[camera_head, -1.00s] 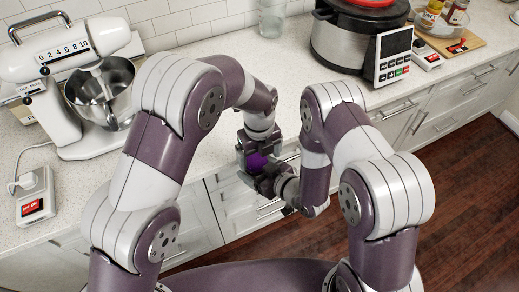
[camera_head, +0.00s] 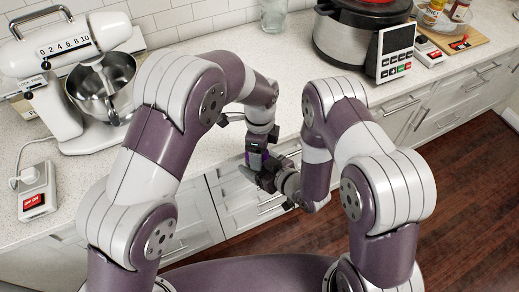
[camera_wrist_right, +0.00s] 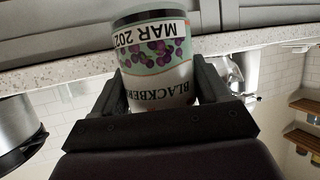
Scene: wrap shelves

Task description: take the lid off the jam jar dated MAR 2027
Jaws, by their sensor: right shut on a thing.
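The jam jar (camera_wrist_right: 158,62) fills the middle of the right wrist view. Its label, upside down in that picture, reads "MAR 202" with the last digit out of sight, and "BLACKBERR" below purple berries. My right gripper (camera_wrist_right: 155,92) is shut around the jar; it also shows in the head view (camera_head: 268,178), in front of the counter edge. My left gripper (camera_head: 257,143) is just above it, pointing down, close to a small purple patch that may be the jar or its lid. The left fingers are too small and overlapped to read.
A stand mixer with a steel bowl (camera_head: 103,92) stands on the left of the white counter (camera_head: 205,160). A cooker (camera_head: 350,45) and a glass jar (camera_head: 273,15) stand at the back. The counter's middle is clear. Drawers (camera_head: 235,195) lie below its edge.

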